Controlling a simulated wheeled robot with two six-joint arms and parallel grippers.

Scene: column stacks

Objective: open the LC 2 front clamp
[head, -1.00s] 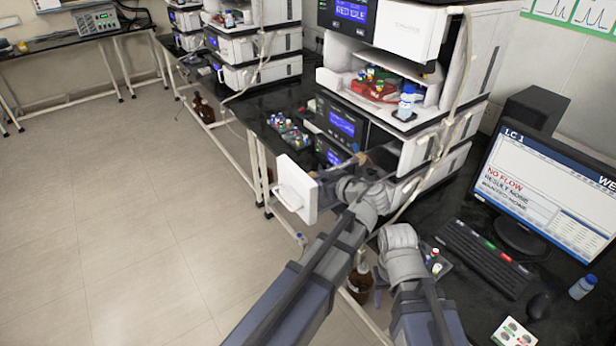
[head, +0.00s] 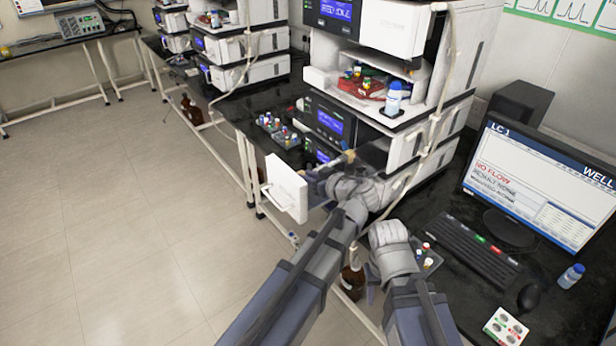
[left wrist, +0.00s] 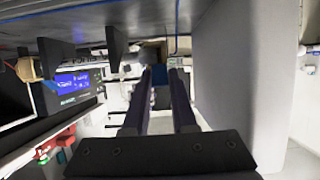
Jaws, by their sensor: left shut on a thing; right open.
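The white door (head: 286,188) with its loop handle stands swung out at the front of the near instrument stack. My left gripper (head: 318,179) reaches in behind it at the open compartment. In the left wrist view my left gripper (left wrist: 166,72) is shut on a small dark part, seemingly the front clamp (left wrist: 160,74), mostly hidden by the fingers. A thin rod with tan ends, seemingly a column (head: 335,160), lies just above the gripper. A tan end piece also shows in the left wrist view. My right gripper (head: 371,280) hangs low beside the bench, open, its fingers poorly seen.
A rack of vials (head: 277,131) stands on the black bench left of the stack. To the right are a monitor (head: 540,190) reading LC 1, a keyboard (head: 470,248) and a blue-capped bottle (head: 571,276). A brown bottle (head: 353,284) stands below. Floor at left is clear.

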